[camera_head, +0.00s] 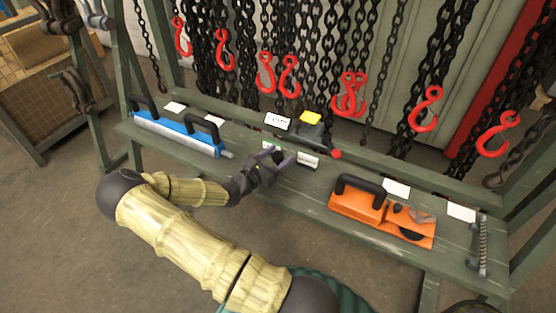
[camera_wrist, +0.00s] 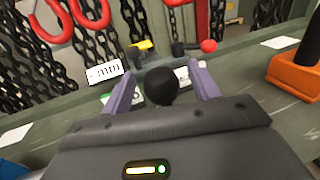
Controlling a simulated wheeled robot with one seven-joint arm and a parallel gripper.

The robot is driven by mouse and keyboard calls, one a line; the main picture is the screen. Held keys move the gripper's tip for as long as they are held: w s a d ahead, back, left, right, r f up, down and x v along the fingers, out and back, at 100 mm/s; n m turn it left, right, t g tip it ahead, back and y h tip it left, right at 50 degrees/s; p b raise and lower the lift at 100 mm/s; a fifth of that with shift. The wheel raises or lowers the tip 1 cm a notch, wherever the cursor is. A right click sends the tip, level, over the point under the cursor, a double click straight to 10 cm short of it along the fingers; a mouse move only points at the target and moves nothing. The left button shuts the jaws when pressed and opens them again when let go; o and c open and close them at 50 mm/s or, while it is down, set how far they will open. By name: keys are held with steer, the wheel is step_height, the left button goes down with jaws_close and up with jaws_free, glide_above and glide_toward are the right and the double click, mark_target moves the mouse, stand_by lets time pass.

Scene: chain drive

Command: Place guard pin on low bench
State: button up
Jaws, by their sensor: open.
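My gripper (camera_head: 276,157) is over the green bench (camera_head: 300,190), near its middle. In the wrist view my gripper (camera_wrist: 164,82) shows two purple fingers spread apart. A round black knob (camera_wrist: 162,86) sits between them, with a gap visible on each side. It may be the head of the guard pin, but its shaft is hidden and I cannot tell whether it rests on the bench. Small labels lie on the bench beside the fingers, including a white one (camera_head: 307,160) to the right.
A dark tool with a yellow top (camera_head: 311,118) and a red ball (camera_head: 336,154) lies just behind my gripper. A blue tool (camera_head: 175,132) stands left and an orange one (camera_head: 380,215) right. Chains with red hooks (camera_head: 265,75) hang behind the bench.

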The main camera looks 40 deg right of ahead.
steer(key=shift+c, duration=0.4)
steer(key=c, duration=1.1)
steer(key=shift+r, duration=0.1)
steer(key=shift+c, duration=0.2)
step_height(320, 180, up, 10)
steer(key=shift+f+p, duration=0.1)
steer(key=shift+p, duration=0.25)
